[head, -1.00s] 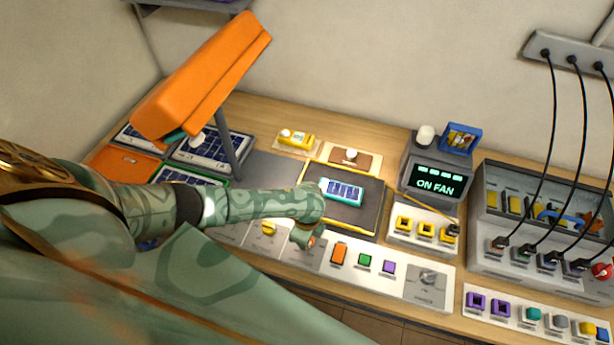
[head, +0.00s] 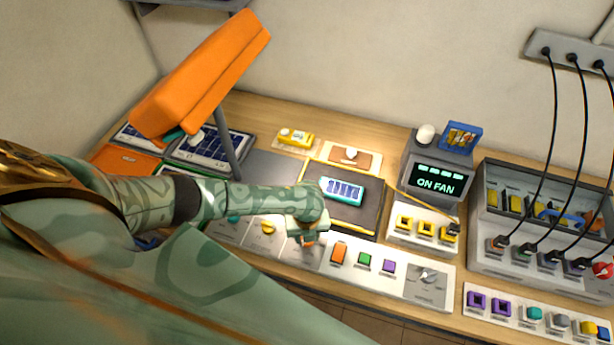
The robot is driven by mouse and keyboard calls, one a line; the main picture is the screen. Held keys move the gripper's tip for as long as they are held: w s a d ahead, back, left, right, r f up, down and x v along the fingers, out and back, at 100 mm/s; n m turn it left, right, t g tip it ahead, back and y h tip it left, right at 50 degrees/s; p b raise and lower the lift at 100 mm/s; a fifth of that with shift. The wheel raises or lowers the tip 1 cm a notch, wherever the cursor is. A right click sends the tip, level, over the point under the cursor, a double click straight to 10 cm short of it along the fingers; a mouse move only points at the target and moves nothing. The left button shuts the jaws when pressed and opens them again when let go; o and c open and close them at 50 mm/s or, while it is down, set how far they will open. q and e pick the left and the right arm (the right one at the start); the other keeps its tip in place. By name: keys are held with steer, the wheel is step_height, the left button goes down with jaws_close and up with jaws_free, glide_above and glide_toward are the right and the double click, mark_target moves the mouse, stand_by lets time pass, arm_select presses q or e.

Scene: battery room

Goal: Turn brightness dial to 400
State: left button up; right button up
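A long white control panel (head: 345,238) runs along the front of the bench. It carries a teal dial (head: 233,217), a yellow dial (head: 267,227) and a grey dial (head: 428,276); their labels are too small to read. My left gripper (head: 307,234) reaches in from the left and points down over the panel, between the yellow dial and the orange button (head: 339,251). A small orange-brown knob (head: 308,239) shows at its fingertips, mostly hidden. I cannot tell whether the fingers are open or closed on it. My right gripper is not in view.
A dark tray (head: 352,217) with a teal-and-blue battery-like block (head: 342,190) lies just behind the gripper. An orange lamp (head: 205,75) overhangs solar panels (head: 212,150) at left. Cables hang at right.

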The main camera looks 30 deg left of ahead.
arm_select(q)
steer(key=m, duration=0.3)
steer(key=shift+f+m+b, duration=0.1)
steer(key=shift+m+b, duration=0.3)
steer(key=m+b, duration=0.1)
steer(key=m, duration=0.2)
steer(key=shift+m, duration=0.3)
steer(key=m+b, duration=0.1)
steer(key=m, duration=0.2)
steer(key=shift+s+m, duration=0.1)
steer(key=shift+m, duration=0.2)
steer(key=shift+m+b, duration=0.55)
steer(key=shift+m, duration=1.35)
steer(key=o, duration=1)
